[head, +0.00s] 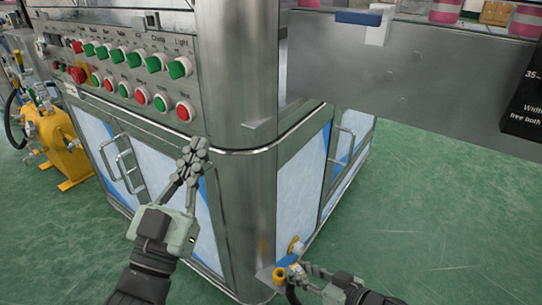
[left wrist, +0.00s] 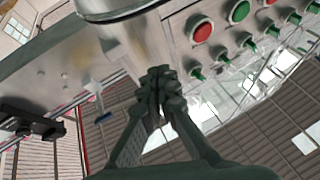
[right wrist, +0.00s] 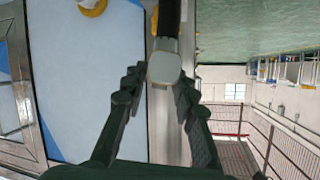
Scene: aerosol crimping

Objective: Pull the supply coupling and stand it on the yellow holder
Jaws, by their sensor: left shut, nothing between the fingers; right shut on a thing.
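My right gripper (head: 300,271) is low at the machine's corner, its fingers shut on the supply coupling. In the right wrist view the coupling is a grey block (right wrist: 164,69) between the fingertips (right wrist: 155,92), with a black hose running up from it. In the head view the hose (head: 292,293) hangs below the gripper. I cannot tell which is the holder. My left gripper (head: 193,155) is shut and empty before the button panel.
The steel machine (head: 235,90) carries red and green buttons (head: 155,62) and door handles (head: 125,160). A yellow pump-like unit (head: 60,145) stands at the far left. A grey shelf (head: 400,85) juts out at the upper right. The green floor (head: 430,220) on the right is clear.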

